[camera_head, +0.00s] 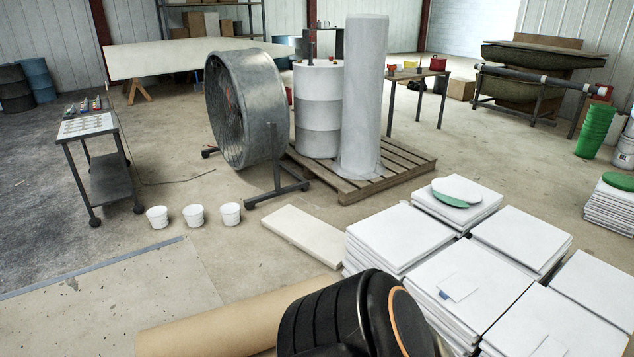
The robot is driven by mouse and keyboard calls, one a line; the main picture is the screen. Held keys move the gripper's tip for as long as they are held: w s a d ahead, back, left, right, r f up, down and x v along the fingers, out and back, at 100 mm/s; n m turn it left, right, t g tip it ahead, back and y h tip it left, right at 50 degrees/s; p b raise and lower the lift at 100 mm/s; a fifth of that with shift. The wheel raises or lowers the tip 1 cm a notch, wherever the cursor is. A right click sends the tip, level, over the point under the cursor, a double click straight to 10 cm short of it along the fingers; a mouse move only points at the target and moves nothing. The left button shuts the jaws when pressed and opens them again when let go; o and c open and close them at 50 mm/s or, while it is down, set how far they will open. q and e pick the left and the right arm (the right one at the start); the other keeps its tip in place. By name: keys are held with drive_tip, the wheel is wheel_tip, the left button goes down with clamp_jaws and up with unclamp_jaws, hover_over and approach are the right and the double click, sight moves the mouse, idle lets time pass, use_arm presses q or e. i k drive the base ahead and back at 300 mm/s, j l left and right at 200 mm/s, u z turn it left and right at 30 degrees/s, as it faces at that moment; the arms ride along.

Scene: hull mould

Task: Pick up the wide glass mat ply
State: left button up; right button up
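I cannot tell for certain which thing is the wide glass mat ply. Stacks of flat white sheets (470,285) lie on the floor at the lower right, and any of them could be or hold it. A small white sheet with a blue mark (458,287) lies on one stack. A tall pale grey roll (364,90) stands upright on a wooden pallet (405,170). Neither gripper shows. A black rounded link of mine with an orange ring fills the bottom middle and hides part of the floor and the nearest stack.
A large drum fan (243,105) stands near the pallet, with a pale drum (318,110) behind. Three white buckets (195,215) stand beside a wheeled cart (105,170). A brown roll (230,318) and a pale slab (300,236) lie ahead.

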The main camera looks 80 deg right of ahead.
sight(457, 287)
drive_tip(key=z, duration=3.65)
drive_tip(key=i+j+z, duration=0.3)
drive_tip(key=i+j, duration=0.25)
drive_tip(key=i, duration=0.3)
drive_tip(key=i+j+z, duration=0.3)
drive_tip(key=i+j, duration=0.4)
drive_tip(key=i, duration=0.1)
